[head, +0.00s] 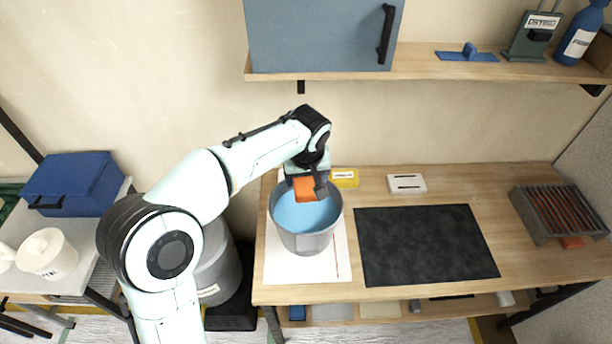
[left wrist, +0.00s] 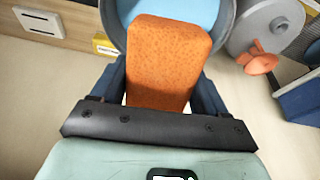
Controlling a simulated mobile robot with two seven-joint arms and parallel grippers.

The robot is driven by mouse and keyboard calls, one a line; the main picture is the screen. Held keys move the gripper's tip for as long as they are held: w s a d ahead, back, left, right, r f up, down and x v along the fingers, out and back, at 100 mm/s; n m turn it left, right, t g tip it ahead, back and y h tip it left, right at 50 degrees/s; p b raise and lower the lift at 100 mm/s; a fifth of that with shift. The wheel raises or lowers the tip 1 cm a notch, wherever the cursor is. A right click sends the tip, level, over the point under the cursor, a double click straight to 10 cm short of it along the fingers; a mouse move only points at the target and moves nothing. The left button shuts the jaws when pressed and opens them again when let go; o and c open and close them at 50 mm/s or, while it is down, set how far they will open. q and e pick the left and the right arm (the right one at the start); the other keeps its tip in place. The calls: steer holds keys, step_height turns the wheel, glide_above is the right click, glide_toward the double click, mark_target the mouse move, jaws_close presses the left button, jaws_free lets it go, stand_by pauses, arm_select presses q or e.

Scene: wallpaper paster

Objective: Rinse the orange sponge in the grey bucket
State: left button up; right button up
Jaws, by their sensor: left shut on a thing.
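The orange sponge (head: 304,189) is held in my left gripper (head: 305,185), which is shut on it. The sponge is over the far part of the grey bucket (head: 309,242), which holds blue water (head: 307,214). In the left wrist view the sponge (left wrist: 165,65) sits between the two fingers, with the bucket's rim and water (left wrist: 195,10) beyond it. I cannot tell whether the sponge touches the water. The bucket stands on a white sheet (head: 284,269) at the left of the wooden table. My right gripper is not in view.
A black mat (head: 425,245) lies right of the bucket. A yellow box (head: 344,178) and a white block (head: 406,184) sit behind. A slatted grey tray (head: 560,211) is at the far right. A shelf with a blue-grey cabinet (head: 315,35) hangs above.

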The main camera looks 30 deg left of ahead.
arm_select(q)
step_height(320, 180, down, 10)
steer(key=b, duration=0.6)
steer(key=shift+r, duration=0.1)
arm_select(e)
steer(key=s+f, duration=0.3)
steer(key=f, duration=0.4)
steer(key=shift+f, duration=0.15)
arm_select(q)
steer(key=shift+f, duration=0.35)
steer(key=shift+f, duration=1.1)
steer(key=shift+a, duration=0.1)
steer(key=shift+d, duration=1.4)
